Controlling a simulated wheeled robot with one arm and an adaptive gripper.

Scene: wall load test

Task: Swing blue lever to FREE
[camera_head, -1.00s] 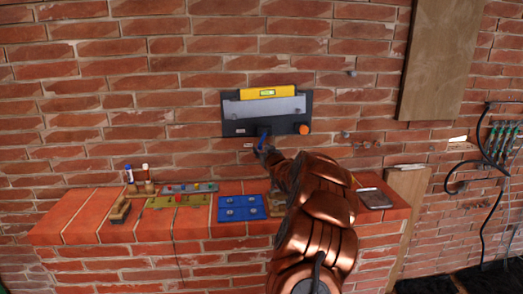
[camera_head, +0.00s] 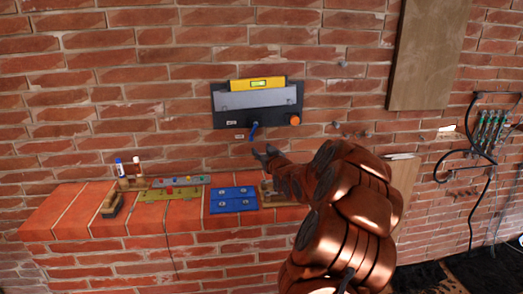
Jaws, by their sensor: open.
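The blue lever (camera_head: 254,131) hangs from the lower middle of a dark panel (camera_head: 222,118) on the brick wall. It points down and slightly left. Small white labels sit on the panel left of the lever and just below the panel, too small to read. My gripper (camera_head: 262,155) is open and empty. It is below and slightly right of the lever, apart from it in the picture. My copper-coloured arm reaches in from the lower right.
The panel carries a yellow level (camera_head: 256,84) on top and an orange knob (camera_head: 295,119) at right. On the brick ledge (camera_head: 70,213) below are a blue plate (camera_head: 233,200), an olive board (camera_head: 172,194) and markers (camera_head: 120,168). A wooden board (camera_head: 427,55) is at upper right.

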